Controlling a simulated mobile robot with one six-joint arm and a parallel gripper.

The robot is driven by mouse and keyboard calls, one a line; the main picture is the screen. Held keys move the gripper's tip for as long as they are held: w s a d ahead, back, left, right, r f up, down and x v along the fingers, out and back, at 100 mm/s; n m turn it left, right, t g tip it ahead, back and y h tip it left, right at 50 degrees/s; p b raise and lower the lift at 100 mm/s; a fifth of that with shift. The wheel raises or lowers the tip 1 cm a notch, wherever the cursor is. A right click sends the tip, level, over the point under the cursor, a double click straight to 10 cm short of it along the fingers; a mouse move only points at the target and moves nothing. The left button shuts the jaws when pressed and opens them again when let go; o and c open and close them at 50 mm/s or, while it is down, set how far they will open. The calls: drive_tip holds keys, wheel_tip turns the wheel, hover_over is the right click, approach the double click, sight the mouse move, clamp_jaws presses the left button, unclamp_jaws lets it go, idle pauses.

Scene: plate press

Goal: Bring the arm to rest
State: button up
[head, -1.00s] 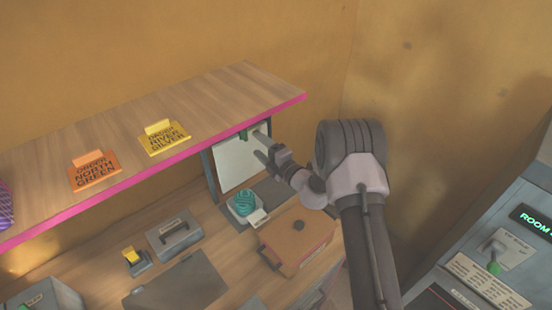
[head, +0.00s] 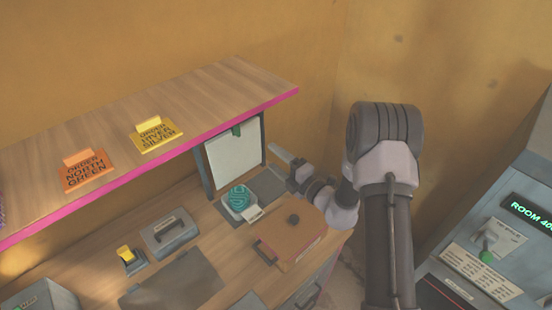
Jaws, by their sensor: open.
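My gripper (head: 281,160) is at the right end of the bench, in front of the yellow wall. Its jaws are open and point left, and I see nothing between them. It is beside the white hanging sheet (head: 232,160) with a green clip, apart from it in the picture. My arm comes up from the lower right and bends at a grey and white joint.
An orange-brown box (head: 291,240) with a dark knob stands below the gripper. A pale device with a teal top (head: 238,199) sits left of it. The shelf (head: 220,95) with pink edge overhangs the bench. A grey control panel (head: 490,235) stands at right.

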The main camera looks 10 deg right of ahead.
drive_tip(key=s+a+r+n+g+y+b, duration=0.1)
drive_tip(key=s+a+r+n+g+b, duration=0.2)
drive_tip(key=s+n, duration=0.35)
drive_tip(key=s+a+r+n+g+y+b, duration=0.1)
drive_tip(key=s+a+n+g+b, duration=0.4)
drive_tip(key=n, duration=0.3)
drive_tip(key=s+a+r+n+g+y+b, duration=0.1)
drive_tip(key=s+a+r+n+g+b, duration=0.15)
drive_tip(key=s+a+n+g, duration=0.35)
drive_tip(key=s+d+f+n+t+h+b, duration=0.1)
drive_tip(key=s+d+f+n+h+b, duration=0.25)
drive_tip(key=s+n, duration=0.4)
drive_tip(key=s+d+f+n+t+h+b, duration=0.1)
drive_tip(key=s+d+f+n+h+b, duration=0.25)
drive_tip(key=s+n, duration=0.45)
drive_tip(key=s+d+n+t+h+b, duration=0.1)
drive_tip(key=d+n+t+h, duration=0.1)
drive_tip(key=d+n+h, duration=0.2)
drive_tip(key=d+n, duration=0.3)
drive_tip(key=d, duration=0.1)
drive_tip(key=shift+s+t+b, duration=0.15)
drive_tip(key=shift+t+b, duration=0.15)
drive_tip(key=shift+t, duration=0.1)
